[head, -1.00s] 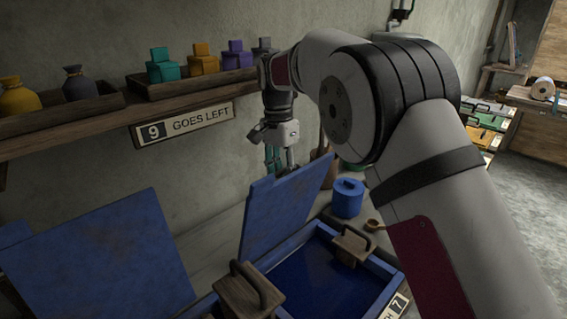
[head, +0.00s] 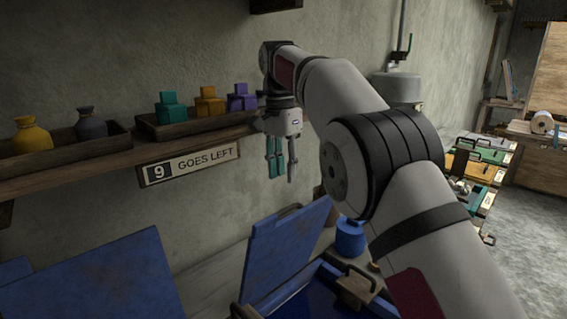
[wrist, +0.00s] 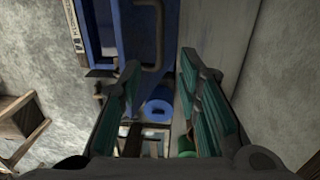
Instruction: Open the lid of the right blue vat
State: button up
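The right blue vat (head: 318,299) is at the bottom of the head view, with dark blue inside showing. Its blue lid (head: 285,255) stands raised, tilted up at the vat's back left side. My gripper (head: 283,172) hangs fingers-down above the lid's top edge, near the wall and apart from the lid. In the wrist view my gripper (wrist: 160,110) is open, with a wide gap between the teal-padded fingers and nothing held. A blue surface with a label and a brown handle (wrist: 155,45) shows beyond the fingers.
Another raised blue lid (head: 100,285) stands at left. A shelf (head: 110,165) with jars, coloured blocks and a "9 GOES LEFT" sign (head: 188,165) runs along the wall close to my gripper. A small blue pot (head: 350,240) stands right of the lid.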

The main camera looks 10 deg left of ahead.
jog(key=shift+r, duration=0.75)
